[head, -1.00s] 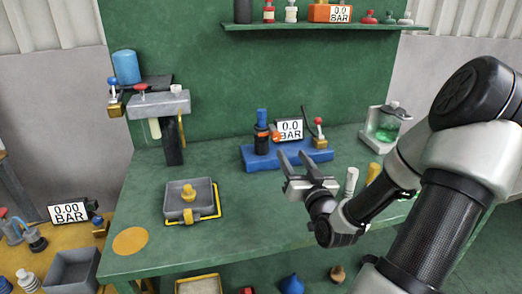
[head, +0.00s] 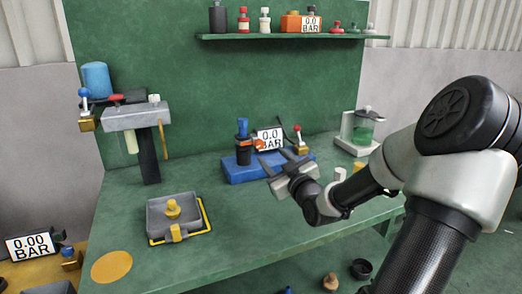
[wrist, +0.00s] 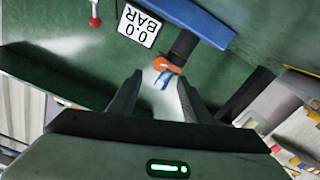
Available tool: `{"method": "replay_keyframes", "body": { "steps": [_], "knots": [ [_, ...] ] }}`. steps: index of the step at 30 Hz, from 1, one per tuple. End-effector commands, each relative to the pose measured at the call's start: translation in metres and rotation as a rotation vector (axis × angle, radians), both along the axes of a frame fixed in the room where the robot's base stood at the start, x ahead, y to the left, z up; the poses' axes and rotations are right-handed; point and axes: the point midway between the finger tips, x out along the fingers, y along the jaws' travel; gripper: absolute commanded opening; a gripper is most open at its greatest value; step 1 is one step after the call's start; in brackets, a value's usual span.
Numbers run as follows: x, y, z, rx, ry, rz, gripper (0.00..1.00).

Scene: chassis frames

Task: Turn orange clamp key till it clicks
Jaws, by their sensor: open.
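The orange clamp key (head: 259,143) sits at the side of a black cylinder (head: 243,150) with a blue top, on a blue base (head: 240,170) on the green bench. My gripper (head: 277,160) is open and empty, in front of the blue base in the head view. In the wrist view the orange key (wrist: 167,66) shows beyond and between the open fingertips, beside the black cylinder (wrist: 184,44). A blue part (wrist: 165,80) lies close by it. I see no contact between fingers and key. Its exact turn angle is hard to tell.
A 0.0 BAR gauge (head: 269,139) and a red-knobbed valve (head: 299,140) stand close to the key. A grey tray (head: 160,223) is left on the bench, a glass vessel (head: 362,127) to the right. The front middle of the bench is clear.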

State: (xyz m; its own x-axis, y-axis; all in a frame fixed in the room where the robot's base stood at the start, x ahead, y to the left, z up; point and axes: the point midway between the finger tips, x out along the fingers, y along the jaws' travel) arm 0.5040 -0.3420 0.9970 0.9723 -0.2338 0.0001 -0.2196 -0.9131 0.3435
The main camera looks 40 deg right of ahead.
Motion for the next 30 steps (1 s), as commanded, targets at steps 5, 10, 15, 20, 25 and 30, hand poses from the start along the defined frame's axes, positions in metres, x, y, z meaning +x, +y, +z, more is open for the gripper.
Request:
{"method": "replay_keyframes", "body": {
  "steps": [5,10,15,20,25,30],
  "knots": [
    [0.040,-0.008,-0.002,0.002,-0.004,0.002,0.45],
    [0.070,-0.015,-0.001,0.002,-0.003,0.002,0.45],
    [0.087,-0.020,-0.001,0.002,-0.001,0.000,0.45],
    [0.092,-0.022,0.000,0.001,0.000,0.000,0.45],
    [0.092,-0.022,0.000,0.001,0.000,0.000,0.45],
    [0.092,-0.022,0.000,0.001,0.000,0.000,0.24]
  ]
}}
